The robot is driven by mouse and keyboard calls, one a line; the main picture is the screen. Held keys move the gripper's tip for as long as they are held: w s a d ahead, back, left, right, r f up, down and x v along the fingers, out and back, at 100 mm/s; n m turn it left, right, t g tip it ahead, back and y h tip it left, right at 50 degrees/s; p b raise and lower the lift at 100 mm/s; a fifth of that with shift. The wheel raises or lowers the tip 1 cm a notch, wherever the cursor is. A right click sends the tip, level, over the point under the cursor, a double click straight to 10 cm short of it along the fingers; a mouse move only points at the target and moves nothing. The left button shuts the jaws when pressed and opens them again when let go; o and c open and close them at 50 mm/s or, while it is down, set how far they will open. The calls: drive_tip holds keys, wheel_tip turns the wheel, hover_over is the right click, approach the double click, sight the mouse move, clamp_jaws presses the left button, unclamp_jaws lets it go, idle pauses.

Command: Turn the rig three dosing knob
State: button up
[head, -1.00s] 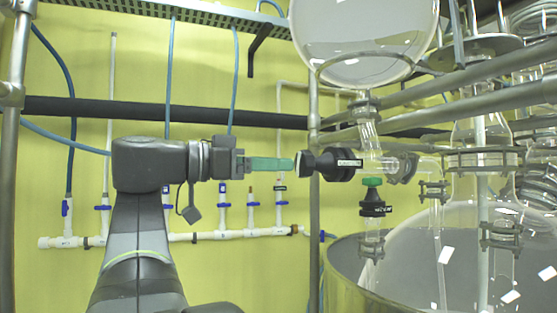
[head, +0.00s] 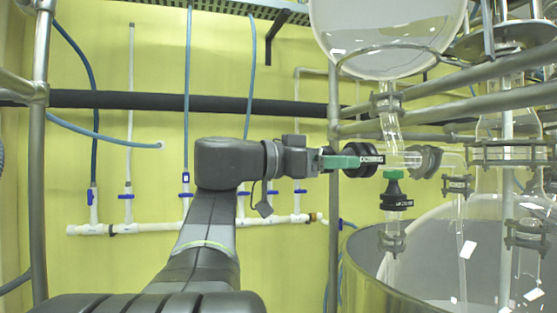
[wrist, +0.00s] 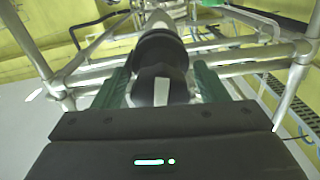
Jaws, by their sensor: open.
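The black dosing knob (head: 362,158), with a pale label, sits on the side of the glass piping under the round flask. In the wrist view the knob (wrist: 160,55) is straight ahead, its front handle bearing a white mark. My gripper (head: 345,162) has green fingers and reaches the knob from the left. In the wrist view my gripper (wrist: 162,82) is open, with one finger on each side of the knob's front handle. A gap shows beside the handle. The fingertips are partly hidden behind the knob in the head view. No rig number is readable.
A green-topped black valve (head: 396,195) hangs just below and right of the knob. A round glass flask (head: 385,35) is above, and a large vessel with a metal rim (head: 365,265) is below right. A metal post (head: 333,200) stands behind my gripper.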

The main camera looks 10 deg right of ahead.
drive_tip(key=c, duration=1)
drive_tip(key=shift+n, duration=0.3)
drive_tip(key=shift+r+n+p, duration=0.1)
drive_tip(key=shift+n+p, duration=1.15)
drive_tip(key=shift+n, duration=6.95)
drive_tip(key=o, duration=1)
